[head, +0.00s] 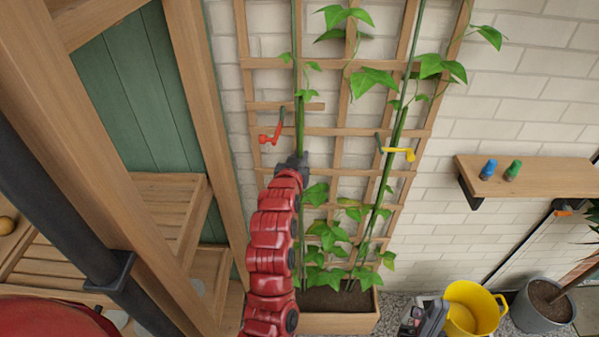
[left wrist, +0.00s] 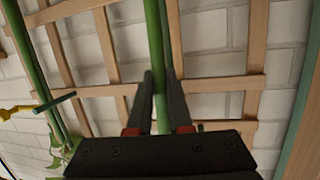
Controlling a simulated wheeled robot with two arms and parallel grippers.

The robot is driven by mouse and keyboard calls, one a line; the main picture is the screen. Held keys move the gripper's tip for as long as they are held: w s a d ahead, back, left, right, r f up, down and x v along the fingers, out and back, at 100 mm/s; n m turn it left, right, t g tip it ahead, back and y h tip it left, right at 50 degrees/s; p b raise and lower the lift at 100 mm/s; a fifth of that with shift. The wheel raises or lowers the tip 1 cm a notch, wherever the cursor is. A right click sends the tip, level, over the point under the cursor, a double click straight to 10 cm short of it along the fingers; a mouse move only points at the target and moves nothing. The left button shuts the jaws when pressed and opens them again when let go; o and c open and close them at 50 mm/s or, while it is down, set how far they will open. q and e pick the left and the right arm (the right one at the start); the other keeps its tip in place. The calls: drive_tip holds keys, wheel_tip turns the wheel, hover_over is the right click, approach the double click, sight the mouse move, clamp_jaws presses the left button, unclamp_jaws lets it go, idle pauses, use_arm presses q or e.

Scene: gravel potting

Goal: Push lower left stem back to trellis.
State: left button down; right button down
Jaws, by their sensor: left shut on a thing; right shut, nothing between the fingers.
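The left stem (head: 300,125) is a green stalk running up the left part of the wooden trellis (head: 270,63). My left gripper (head: 292,160), on the red arm, is shut on this stem low on the trellis. In the left wrist view the stem (left wrist: 154,45) runs between the two dark fingers (left wrist: 160,95), in front of a trellis slat (left wrist: 220,86). I cannot tell whether the stem touches the slat. The arm hides part of the stem below. My right gripper (head: 425,318) is shut and empty at the bottom, left of the yellow bucket (head: 485,306).
A red clip (head: 272,132) is at the trellis's left edge, and a yellow clip (head: 400,153) is by the right stem (head: 397,130). The planter (head: 335,322) stands below. A wall shelf (head: 540,177) holds a blue and a green item. A wooden post (head: 200,100) stands left.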

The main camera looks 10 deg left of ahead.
use_arm(q)
drive_tip(key=shift+g, duration=0.9)
drive_tip(key=w, duration=0.2)
drive_tip(key=w+b, duration=0.1)
drive_tip(key=w, duration=0.1)
drive_tip(key=shift+a+r+b, duration=0.1)
drive_tip(key=shift+a+b, duration=0.2)
drive_tip(key=shift+a, duration=0.1)
drive_tip(key=shift+r, duration=0.1)
drive_tip(key=c, duration=1.1)
unclamp_jaws()
drive_tip(key=shift+o, duration=1.3)
drive_tip(key=shift+w, duration=0.2)
drive_tip(key=shift+s, duration=0.15)
